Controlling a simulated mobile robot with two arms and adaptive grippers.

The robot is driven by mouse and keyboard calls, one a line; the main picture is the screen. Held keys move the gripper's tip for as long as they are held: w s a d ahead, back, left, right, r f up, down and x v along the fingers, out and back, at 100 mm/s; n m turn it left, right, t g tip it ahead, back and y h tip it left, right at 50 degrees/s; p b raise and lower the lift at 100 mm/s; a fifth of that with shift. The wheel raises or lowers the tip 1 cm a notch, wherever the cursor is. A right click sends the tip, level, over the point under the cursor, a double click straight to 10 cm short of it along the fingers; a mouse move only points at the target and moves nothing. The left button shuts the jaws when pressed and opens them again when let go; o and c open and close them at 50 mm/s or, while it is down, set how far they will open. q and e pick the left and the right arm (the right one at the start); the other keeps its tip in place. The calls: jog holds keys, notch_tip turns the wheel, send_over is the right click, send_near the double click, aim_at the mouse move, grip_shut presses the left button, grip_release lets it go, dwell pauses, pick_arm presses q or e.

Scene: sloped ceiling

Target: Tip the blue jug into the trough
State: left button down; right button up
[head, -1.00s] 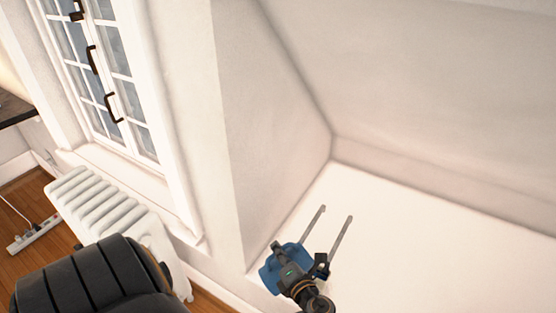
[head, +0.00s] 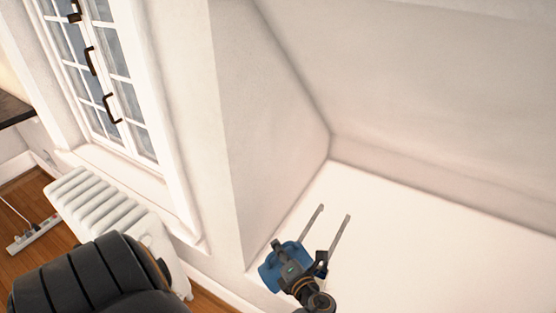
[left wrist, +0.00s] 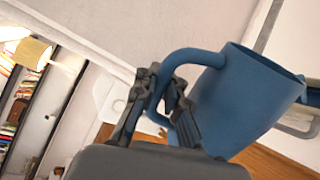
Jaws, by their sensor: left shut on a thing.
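The blue jug (head: 270,279) is low in the middle of the head view, partly covered by my left gripper (head: 298,260). In the left wrist view, the jug (left wrist: 245,105) is large at the right, and my left gripper (left wrist: 160,88) is shut on its handle. Against the tilted room there, the jug looks about upright. Its inside is hidden. Two thin grey bars (head: 340,234) show just beyond the gripper over a white surface; I cannot tell whether they belong to the trough. No trough shows clearly. My right gripper is not in view.
A white radiator (head: 105,208) stands under the window (head: 105,75) at the left. A white wall corner (head: 270,130) rises close behind the jug. The white surface (head: 430,250) at the right looks bare.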

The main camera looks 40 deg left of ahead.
pick_arm(q)
jog(key=shift+w+d+r+m+p, duration=0.15)
jog(key=shift+w+r+m+p, duration=0.25)
jog(key=shift+p, duration=0.7)
dwell(0.6)
